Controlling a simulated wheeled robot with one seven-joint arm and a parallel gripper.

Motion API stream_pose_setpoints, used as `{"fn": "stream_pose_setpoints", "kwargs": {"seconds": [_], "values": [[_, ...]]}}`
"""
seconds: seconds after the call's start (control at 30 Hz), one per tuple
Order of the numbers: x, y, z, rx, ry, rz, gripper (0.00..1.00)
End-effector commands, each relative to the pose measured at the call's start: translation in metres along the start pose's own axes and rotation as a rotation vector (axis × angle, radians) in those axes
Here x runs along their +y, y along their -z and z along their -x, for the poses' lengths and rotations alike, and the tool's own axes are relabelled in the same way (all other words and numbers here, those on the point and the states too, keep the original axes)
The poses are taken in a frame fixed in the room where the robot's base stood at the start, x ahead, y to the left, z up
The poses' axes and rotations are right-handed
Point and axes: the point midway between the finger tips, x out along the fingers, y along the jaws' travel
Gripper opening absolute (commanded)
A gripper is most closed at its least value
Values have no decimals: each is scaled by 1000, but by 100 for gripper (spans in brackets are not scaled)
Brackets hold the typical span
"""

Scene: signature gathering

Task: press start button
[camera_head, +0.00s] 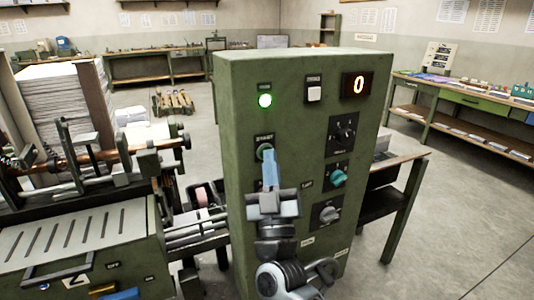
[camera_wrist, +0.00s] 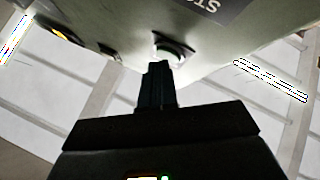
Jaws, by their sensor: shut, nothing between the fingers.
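The start button (camera_head: 264,147) is a round green button under a small dark label on the front of the green control cabinet (camera_head: 284,75). My gripper (camera_head: 269,157) is shut and empty, with its fingertips pointing up at the button and overlapping its lower part. In the wrist view, the closed fingertips (camera_wrist: 158,66) are just below a round button with a pale ring (camera_wrist: 173,48). I cannot tell whether they touch it.
A white button (camera_head: 314,94), a display reading 0 (camera_head: 358,85) and several knobs share the panel. A workbench (camera_head: 470,99) is at right.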

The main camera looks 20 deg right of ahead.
Motion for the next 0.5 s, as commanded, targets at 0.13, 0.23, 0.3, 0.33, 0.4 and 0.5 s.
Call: {"fn": "stream_pose_setpoints", "kwargs": {"seconds": [0.13,0.23,0.3,0.33,0.4,0.5], "values": [[2,3,4,-2,1,0,0],[5,6,7,0,1,1,0],[7,7,9,-1,0,0,0],[8,7,10,-2,1,0,0],[8,8,12,-1,0,0,0],[8,8,12,-1,0,0,0]]}}
